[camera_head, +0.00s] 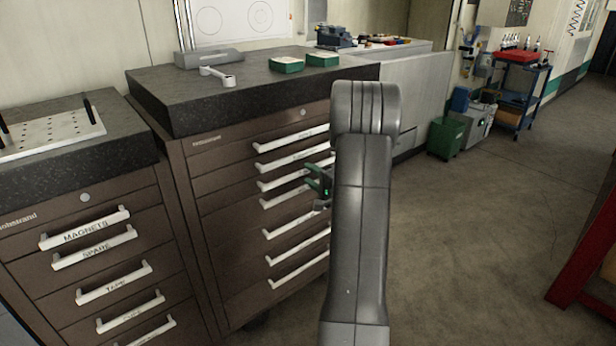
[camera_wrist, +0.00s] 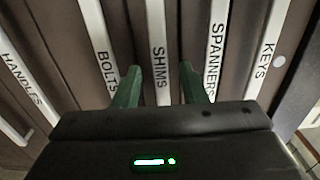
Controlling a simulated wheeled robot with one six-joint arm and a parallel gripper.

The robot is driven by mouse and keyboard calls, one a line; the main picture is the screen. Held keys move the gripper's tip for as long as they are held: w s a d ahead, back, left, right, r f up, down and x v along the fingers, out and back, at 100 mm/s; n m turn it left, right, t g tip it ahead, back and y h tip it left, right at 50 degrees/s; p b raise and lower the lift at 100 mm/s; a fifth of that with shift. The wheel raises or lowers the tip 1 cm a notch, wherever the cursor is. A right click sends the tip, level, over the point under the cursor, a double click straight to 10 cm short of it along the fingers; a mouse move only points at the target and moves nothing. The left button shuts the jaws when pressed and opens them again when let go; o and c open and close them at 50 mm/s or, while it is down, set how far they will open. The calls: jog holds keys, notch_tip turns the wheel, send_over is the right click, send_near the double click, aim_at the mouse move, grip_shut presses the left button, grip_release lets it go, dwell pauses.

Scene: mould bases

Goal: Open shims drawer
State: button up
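The shims drawer has a white bar handle lettered SHIMS (camera_wrist: 158,55), seen in the middle of the wrist view. In the head view its handle (camera_head: 279,183) appears to be the third from the top on the brown cabinet, and the drawer looks shut. My gripper (camera_head: 307,176) is at the front of this cabinet, partly hidden by my arm. In the wrist view my gripper (camera_wrist: 159,72) is open, with one green finger on each side of the SHIMS handle. I see no contact; whether the tips reach past the bar is unclear.
The BOLTS handle (camera_wrist: 100,45) and SPANNERS handle (camera_wrist: 216,45) flank the SHIMS handle closely. The KEYS handle (camera_wrist: 268,50) and HANDLES handle (camera_wrist: 22,78) lie farther out. Another drawer cabinet (camera_head: 45,275) stands at left. Open floor (camera_head: 470,240) lies to the right.

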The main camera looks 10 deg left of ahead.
jog(key=shift+x, duration=1.05)
grip_shut()
jog(key=shift+d, duration=0.1)
